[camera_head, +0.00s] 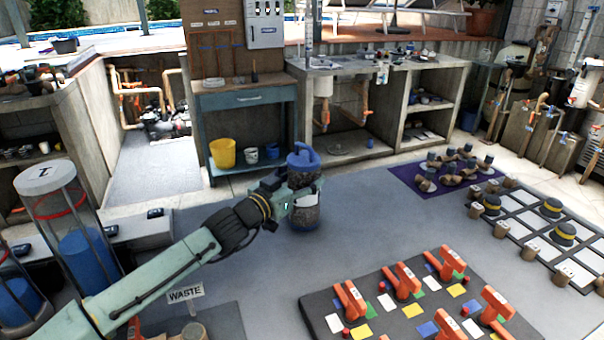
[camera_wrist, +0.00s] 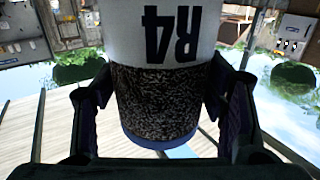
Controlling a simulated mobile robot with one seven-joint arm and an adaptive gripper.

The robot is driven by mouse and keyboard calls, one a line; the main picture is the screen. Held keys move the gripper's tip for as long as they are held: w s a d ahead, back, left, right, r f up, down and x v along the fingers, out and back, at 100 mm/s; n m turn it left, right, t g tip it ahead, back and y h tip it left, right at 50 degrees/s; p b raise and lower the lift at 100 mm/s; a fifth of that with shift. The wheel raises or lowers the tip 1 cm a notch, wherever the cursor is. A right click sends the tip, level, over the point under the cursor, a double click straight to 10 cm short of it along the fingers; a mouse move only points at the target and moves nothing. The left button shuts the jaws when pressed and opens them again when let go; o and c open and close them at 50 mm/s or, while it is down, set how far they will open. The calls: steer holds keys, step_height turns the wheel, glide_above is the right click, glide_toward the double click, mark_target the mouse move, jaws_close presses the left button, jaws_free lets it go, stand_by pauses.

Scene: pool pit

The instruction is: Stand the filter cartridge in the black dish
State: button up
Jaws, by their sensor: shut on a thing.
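The filter cartridge (camera_head: 306,217) is a cylinder with a blue handled cap, dark speckled bands and a pale middle. It is upright in the head view, above the grey floor area. My gripper (camera_head: 292,197) is shut around its middle from the left. In the wrist view the cartridge (camera_wrist: 160,95) fills the space between the fingers, with an upside-down "R4" label, a speckled band and a blue end. The fingers (camera_wrist: 165,100) lie on both sides of it. I cannot clearly pick out the black dish in either view.
A dark board with orange-handled pieces (camera_head: 405,280) lies at front right. A purple mat (camera_head: 405,178) and a white-squared grid board (camera_head: 520,220) lie beyond. A "WASTE" sign (camera_head: 185,293) and clear cylinders (camera_head: 50,178) stand at left. Grey surface around the cartridge is clear.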

steer(key=shift+f, duration=0.15)
steer(key=o, duration=1.4)
steer(key=shift+o, duration=0.2)
